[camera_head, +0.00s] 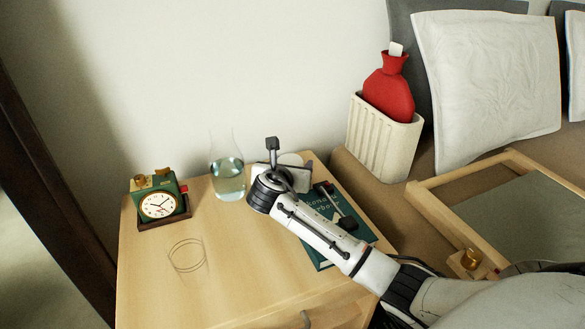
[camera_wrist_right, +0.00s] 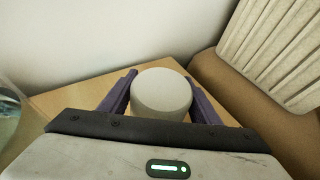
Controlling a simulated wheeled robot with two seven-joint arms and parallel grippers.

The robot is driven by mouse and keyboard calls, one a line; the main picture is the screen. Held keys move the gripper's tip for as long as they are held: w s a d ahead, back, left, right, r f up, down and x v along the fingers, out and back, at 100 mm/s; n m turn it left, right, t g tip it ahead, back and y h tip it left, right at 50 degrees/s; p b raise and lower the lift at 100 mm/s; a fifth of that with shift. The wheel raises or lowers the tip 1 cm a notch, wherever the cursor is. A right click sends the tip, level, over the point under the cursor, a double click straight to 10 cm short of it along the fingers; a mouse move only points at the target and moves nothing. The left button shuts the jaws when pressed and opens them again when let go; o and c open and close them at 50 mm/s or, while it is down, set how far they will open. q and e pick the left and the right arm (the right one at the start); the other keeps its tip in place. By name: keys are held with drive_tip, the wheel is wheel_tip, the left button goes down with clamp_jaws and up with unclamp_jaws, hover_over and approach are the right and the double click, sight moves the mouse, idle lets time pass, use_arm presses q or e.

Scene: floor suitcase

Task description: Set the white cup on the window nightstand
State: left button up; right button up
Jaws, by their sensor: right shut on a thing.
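The white cup (camera_wrist_right: 161,92) sits between the two purple fingers of my right gripper (camera_wrist_right: 162,84) in the right wrist view. Its plain round end faces the camera. In the head view a small pale part of the cup (camera_head: 291,159) shows behind my right gripper (camera_head: 284,172), which is shut on it. The gripper is over the back right part of the wooden nightstand (camera_head: 150,285). I cannot tell whether the cup touches the top. My left gripper is not in view.
A glass carafe of water (camera_head: 229,180) stands left of my gripper. A green clock (camera_head: 159,204) is at the back left. A teal book (camera_head: 322,256) lies under my forearm. A thin cylinder outline (camera_head: 187,255) marks bare wood. A ribbed holder (camera_head: 382,137) with a red bottle (camera_head: 389,91) stands right.

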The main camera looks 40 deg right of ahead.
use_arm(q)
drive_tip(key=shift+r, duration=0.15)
use_arm(e)
drive_tip(key=o, duration=1.1)
drive_tip(key=shift+f, duration=0.1)
drive_tip(key=shift+s+a+r, duration=0.15)
drive_tip(key=shift+a+r, duration=0.05)
drive_tip(key=shift+r, duration=0.15)
use_arm(q)
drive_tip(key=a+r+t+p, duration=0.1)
drive_tip(key=p, duration=0.1)
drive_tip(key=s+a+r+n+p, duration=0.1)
drive_tip(key=p, duration=0.1)
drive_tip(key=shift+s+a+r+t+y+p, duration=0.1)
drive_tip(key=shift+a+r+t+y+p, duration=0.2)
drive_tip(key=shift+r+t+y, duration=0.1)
use_arm(e)
drive_tip(key=v, duration=1.1)
drive_tip(key=shift+s+a, duration=0.15)
drive_tip(key=shift+s, duration=0.05)
